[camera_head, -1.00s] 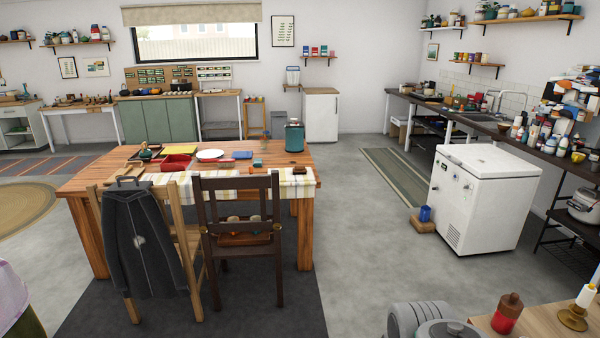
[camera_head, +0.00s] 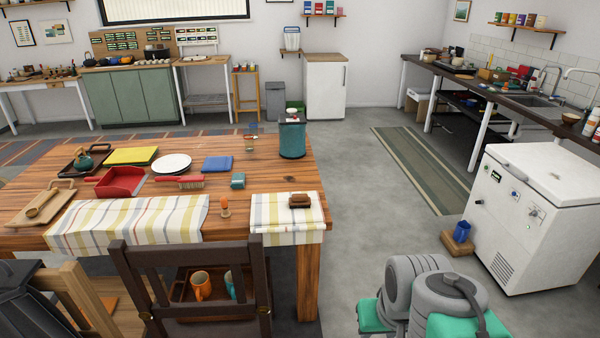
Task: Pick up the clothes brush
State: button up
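A small brown wooden block-like object (camera_head: 299,200), which looks like the clothes brush, lies on the folded checked cloth (camera_head: 272,222) at the table's right front corner. A second brush (camera_head: 182,181) with a red handle and pale bristles lies further left, beside a red dustpan (camera_head: 120,182). I cannot be sure from this distance which one is the clothes brush. Grey and teal links of my arm show at the bottom right, apart from the table. My gripper's fingers are not visible.
A dark chair (camera_head: 190,265) stands against the front of the wooden table (camera_head: 280,165). A teal canister (camera_head: 292,140), a white plate (camera_head: 173,163) and a blue book (camera_head: 217,163) are on the table.

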aim_at(302, 200)
jog(key=i, duration=0.8)
jog(key=z, duration=0.7)
jog(key=i, duration=1.55)
jog(key=u, duration=4.65)
